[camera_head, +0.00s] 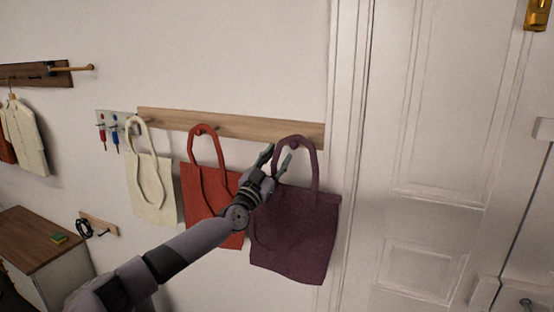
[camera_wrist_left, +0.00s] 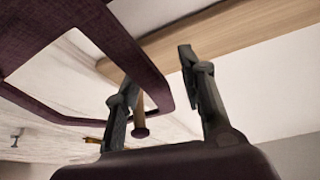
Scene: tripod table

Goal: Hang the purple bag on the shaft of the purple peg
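The purple bag (camera_head: 294,238) is upright against the wall below the wooden rail, at its right end. Its handle (camera_head: 314,163) arches over the purple peg (camera_head: 294,145), and the loop appears to be around the peg. In the left wrist view the handle (camera_wrist_left: 125,45) curves close by the peg (camera_wrist_left: 139,132), whose wooden shaft and dark round end show. Whether the strap rests on the shaft I cannot tell. My left gripper (camera_head: 277,160) is open beside the peg; in the wrist view its fingers (camera_wrist_left: 160,98) are spread, with one overlapping the strap. My right gripper is not in view.
The wooden rail (camera_head: 235,127) also carries a red bag (camera_head: 206,192) on a red peg, close left of the purple bag. A cream bag (camera_head: 152,185) hangs further left. A white door (camera_head: 440,110) and its frame stand on the right. A brown-topped cabinet (camera_head: 40,240) is lower left.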

